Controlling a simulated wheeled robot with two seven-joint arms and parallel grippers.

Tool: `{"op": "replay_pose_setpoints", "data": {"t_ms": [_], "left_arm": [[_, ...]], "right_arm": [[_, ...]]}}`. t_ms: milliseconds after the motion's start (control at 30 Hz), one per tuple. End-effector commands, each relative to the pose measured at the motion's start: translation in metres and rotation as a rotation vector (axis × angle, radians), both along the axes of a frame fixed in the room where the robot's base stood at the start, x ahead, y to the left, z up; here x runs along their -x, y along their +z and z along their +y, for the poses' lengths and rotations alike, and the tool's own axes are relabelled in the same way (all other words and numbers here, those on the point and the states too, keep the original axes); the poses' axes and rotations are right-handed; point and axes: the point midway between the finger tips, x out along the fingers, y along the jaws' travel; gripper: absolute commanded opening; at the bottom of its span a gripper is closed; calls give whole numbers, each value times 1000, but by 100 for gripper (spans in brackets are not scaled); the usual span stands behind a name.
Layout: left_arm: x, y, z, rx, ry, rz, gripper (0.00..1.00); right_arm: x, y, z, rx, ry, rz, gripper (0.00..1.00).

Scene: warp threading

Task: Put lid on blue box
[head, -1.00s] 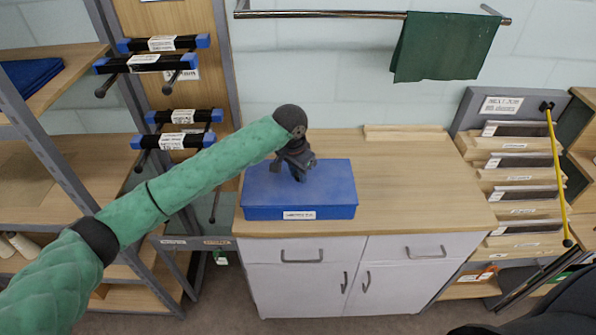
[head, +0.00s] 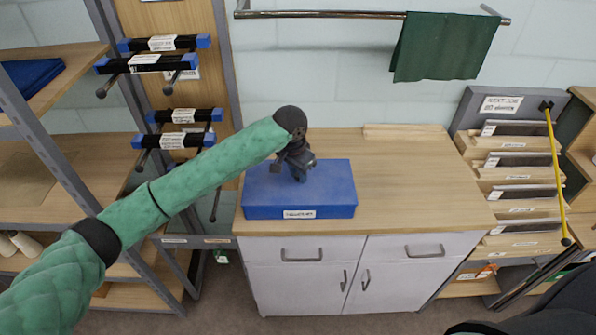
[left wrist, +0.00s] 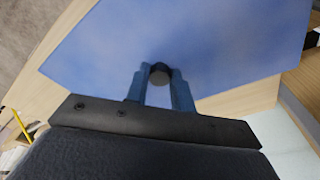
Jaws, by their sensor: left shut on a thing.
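The blue box (head: 270,212) with a white label on its front stands on the wooden top of a white cabinet. A flat blue lid (head: 333,180) covers its top, and I see no gap between lid and box from here. My left gripper (head: 300,178) reaches down over the lid's middle. In the left wrist view the fingers (left wrist: 160,88) are shut on a dark round knob (left wrist: 159,74) on the blue lid (left wrist: 225,45). My right gripper is not in view.
The wooden top (head: 420,185) is clear to the right of the box. A shelf rack (head: 60,150) stands at left, a slotted rack (head: 520,170) at right. A green cloth (head: 445,47) hangs on a rail above. A wooden strip (head: 405,132) lies at the back.

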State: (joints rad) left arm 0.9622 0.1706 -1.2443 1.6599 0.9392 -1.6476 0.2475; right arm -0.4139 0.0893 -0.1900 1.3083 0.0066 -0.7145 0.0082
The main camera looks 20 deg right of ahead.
Motion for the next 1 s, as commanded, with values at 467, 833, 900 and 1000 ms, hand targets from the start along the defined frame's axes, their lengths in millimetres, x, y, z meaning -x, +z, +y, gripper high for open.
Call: {"op": "replay_pose_setpoints", "data": {"t_ms": [467, 833, 900, 1000], "left_arm": [[0, 0, 0, 1, 0, 0, 49], [0, -1, 0, 0, 0, 0, 71], [0, 0, 0, 0, 0, 0, 71], [0, 0, 0, 0, 0, 0, 71]], "right_arm": [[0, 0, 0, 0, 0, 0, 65], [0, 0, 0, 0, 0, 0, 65], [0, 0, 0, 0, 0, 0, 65], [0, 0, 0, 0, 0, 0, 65]]}}
